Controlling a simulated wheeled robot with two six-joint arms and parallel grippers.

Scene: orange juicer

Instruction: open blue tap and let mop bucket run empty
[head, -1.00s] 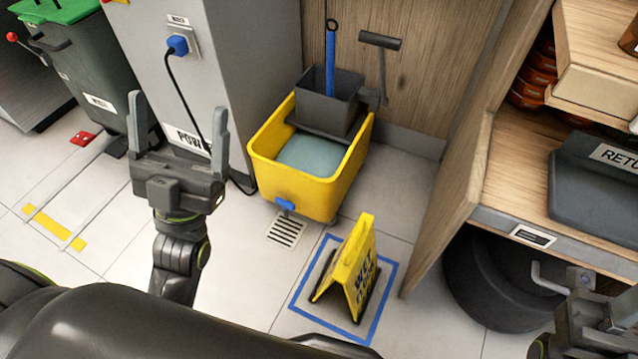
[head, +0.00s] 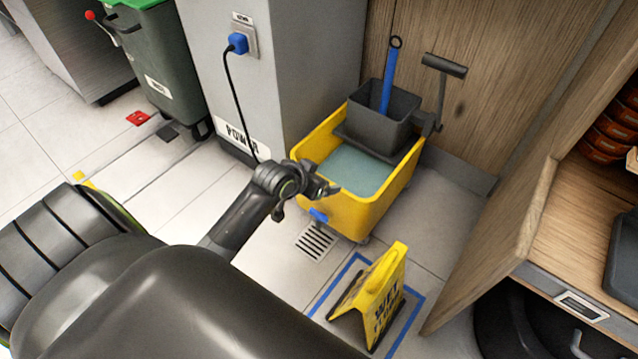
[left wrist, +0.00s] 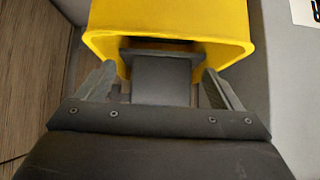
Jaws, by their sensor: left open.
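The yellow mop bucket (head: 372,215) stands on the floor with grey-blue water (head: 350,168) in it. Its blue tap (head: 319,215) is low on the near side, above a floor drain (head: 315,241). My left gripper (head: 328,188) is in front of the bucket's near left corner, just above the tap in the picture; contact cannot be told. In the left wrist view, my left gripper (left wrist: 159,70) is open, with the yellow bucket (left wrist: 170,22) beyond it and a dark grey block, apparently the wringer, between the fingers in the picture. The tap does not show there. My right gripper is out of view.
A wringer (head: 380,120) with a blue-handled tool sits on the bucket. A yellow wet floor sign (head: 385,290) stands in a blue floor outline at the near right. A grey power cabinet (head: 290,60) is behind left, its cable hanging nearby. Wooden shelving (head: 520,240) is at right.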

